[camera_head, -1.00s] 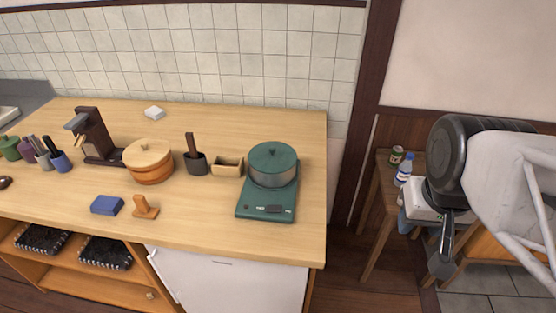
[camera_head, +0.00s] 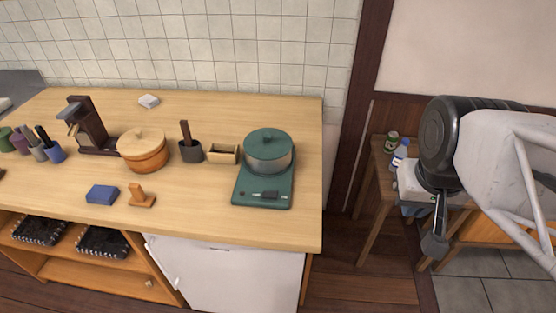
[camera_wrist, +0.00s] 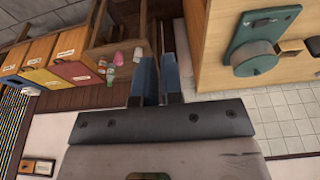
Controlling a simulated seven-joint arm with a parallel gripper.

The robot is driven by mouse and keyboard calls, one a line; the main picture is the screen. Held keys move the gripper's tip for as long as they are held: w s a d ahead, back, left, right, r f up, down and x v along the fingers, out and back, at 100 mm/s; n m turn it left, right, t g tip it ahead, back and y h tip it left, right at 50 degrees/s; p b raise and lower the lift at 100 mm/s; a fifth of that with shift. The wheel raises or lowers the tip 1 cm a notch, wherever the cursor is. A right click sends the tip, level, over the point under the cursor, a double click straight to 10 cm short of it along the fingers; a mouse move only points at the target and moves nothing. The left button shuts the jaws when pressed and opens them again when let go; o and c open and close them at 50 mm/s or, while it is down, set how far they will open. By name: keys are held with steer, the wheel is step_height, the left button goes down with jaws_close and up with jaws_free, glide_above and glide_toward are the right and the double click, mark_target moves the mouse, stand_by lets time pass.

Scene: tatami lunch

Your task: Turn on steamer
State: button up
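The steamer appears to be the dark green base (camera_head: 241,193) with a small control panel at its front edge, at the right end of the wooden counter. A round grey-sided pot with a green lid (camera_head: 268,142) sits on its back part. Base and pot also show at the upper right of the wrist view, the base there being green (camera_wrist: 283,18). My gripper (camera_wrist: 160,58) has two blue fingers with a narrow gap and nothing between them. It is right of the counter, well apart from the steamer. In the head view its fingers are not clear.
The counter (camera_head: 180,220) also holds a wooden lidded pot (camera_head: 143,152), a dark utensil cup (camera_head: 190,152), a small wooden box (camera_head: 222,155), a blue block (camera_head: 102,195) and a coffee machine (camera_head: 90,125). A wooden side table (camera_head: 380,160) with a bottle (camera_head: 399,155) stands near my arm.

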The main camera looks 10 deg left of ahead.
steer(key=shift+w+a, duration=0.3)
steer(key=shift+w, duration=0.2)
jaws_close()
steer(key=g+h, duration=0.1)
steer(key=g, duration=0.2)
glide_above(275, 194)
steer(key=a, duration=0.1)
step_height(275, 194, down, 9)
steer(key=shift+w+a+f, duration=0.1)
steer(key=shift+a, duration=0.65)
steer(key=f, duration=0.4)
steer(key=d+f, duration=0.1)
steer(key=f, duration=0.4)
steer(key=d+f, duration=0.1)
steer(key=f, duration=0.4)
